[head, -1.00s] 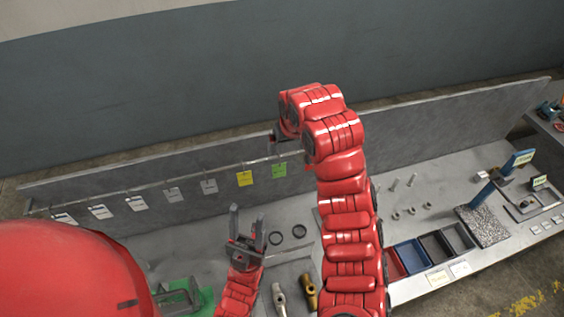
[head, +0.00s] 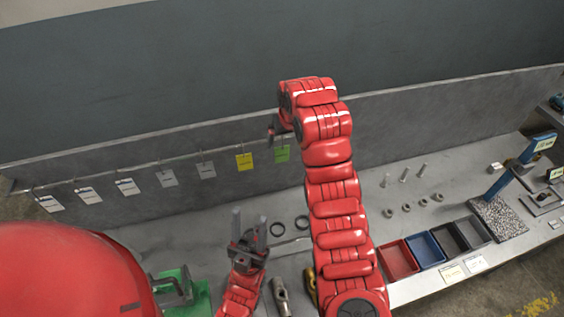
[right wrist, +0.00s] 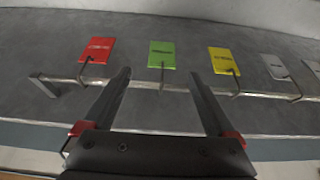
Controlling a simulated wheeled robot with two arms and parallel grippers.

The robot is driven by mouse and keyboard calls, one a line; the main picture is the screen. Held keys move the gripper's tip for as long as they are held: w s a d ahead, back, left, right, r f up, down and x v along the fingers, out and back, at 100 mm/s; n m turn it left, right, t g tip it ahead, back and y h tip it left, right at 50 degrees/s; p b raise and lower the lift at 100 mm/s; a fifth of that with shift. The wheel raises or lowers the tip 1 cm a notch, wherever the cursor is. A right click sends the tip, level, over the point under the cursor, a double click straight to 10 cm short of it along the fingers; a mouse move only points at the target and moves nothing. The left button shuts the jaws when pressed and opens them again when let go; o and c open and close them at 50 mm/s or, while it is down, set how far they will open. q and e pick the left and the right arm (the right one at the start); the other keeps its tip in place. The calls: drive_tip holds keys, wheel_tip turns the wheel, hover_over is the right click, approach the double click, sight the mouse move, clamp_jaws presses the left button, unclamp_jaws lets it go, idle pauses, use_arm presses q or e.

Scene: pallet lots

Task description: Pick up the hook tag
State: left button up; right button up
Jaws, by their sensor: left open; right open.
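Several tags hang by hooks from a rail on the bench's back panel. In the head view a green tag (head: 282,154) and a yellow tag (head: 244,162) hang near my right gripper (head: 275,130), with white and grey tags further left. In the right wrist view, upside down, are a red tag (right wrist: 97,49), the green tag (right wrist: 162,54), the yellow tag (right wrist: 223,61) and grey tags. My right gripper (right wrist: 161,78) is open and empty, its fingertips either side of the green tag's hook in the picture. My left gripper (head: 249,218) is open and empty above the bench.
Black rings (head: 277,230) and a metal fitting (head: 281,296) lie by my left gripper. Red (head: 398,262), blue and dark bins stand at the front right, with bolts and nuts behind them. A green object (head: 181,290) is at lower left. My right arm hides the middle.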

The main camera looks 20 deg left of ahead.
sight(283, 147)
drive_tip(key=shift+w+a+f, duration=0.1)
drive_tip(key=shift+a+f, duration=0.1)
drive_tip(key=shift+f, duration=0.4)
drive_tip(key=shift+a+f+p, duration=0.1)
drive_tip(key=shift+f+p, duration=0.25)
drive_tip(key=shift+p, duration=0.1)
drive_tip(key=shift+p+x, duration=0.4)
drive_tip(key=shift+x, duration=1.95)
clamp_jaws()
